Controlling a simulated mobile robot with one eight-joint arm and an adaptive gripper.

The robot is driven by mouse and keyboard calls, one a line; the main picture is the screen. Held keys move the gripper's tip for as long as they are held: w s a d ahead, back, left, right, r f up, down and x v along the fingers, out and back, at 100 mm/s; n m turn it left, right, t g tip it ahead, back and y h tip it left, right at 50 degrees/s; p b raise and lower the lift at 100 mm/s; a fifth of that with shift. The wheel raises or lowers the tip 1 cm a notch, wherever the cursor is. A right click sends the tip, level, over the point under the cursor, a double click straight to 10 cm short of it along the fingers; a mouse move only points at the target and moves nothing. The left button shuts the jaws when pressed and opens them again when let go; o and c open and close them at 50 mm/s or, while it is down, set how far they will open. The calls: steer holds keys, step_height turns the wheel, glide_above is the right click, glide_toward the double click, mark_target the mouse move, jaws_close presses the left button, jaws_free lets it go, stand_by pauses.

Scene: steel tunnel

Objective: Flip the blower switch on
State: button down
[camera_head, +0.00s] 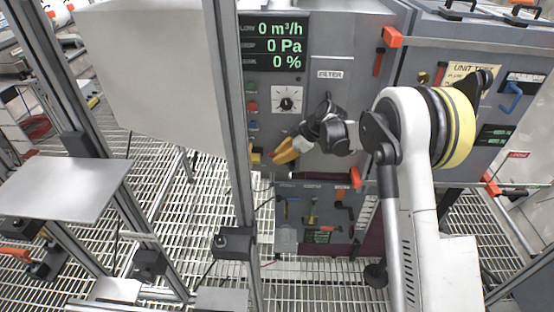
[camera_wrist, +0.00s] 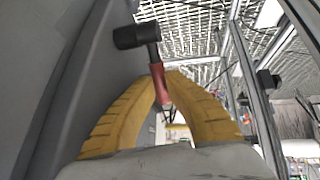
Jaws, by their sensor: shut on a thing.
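A switch lever with a black pivot and red handle (camera_wrist: 159,82) sticks out from the grey panel in the wrist view. I take it to be the blower switch; no label on it is readable. My gripper (camera_wrist: 170,76) has its yellow fingers closed around the red handle, with the tips meeting at it. In the head view my gripper (camera_head: 276,156) is low on the grey cabinet front, left of the black wrist, and hides most of the lever. The green display (camera_head: 275,46) above reads 0 m³/h, 0 Pa and 0 %.
A dial (camera_head: 287,100) and small coloured buttons sit above my gripper. A steel post (camera_head: 228,120) stands close to its left. An orange-red handle (camera_head: 356,177) is to the lower right. The grating floor (camera_head: 185,215) lies below.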

steer(key=shift+d+r+y, duration=0.25)
steer(key=shift+d+y, duration=0.1)
steer(key=shift+y, duration=0.45)
steer(key=c, duration=1.6)
jaws_free()
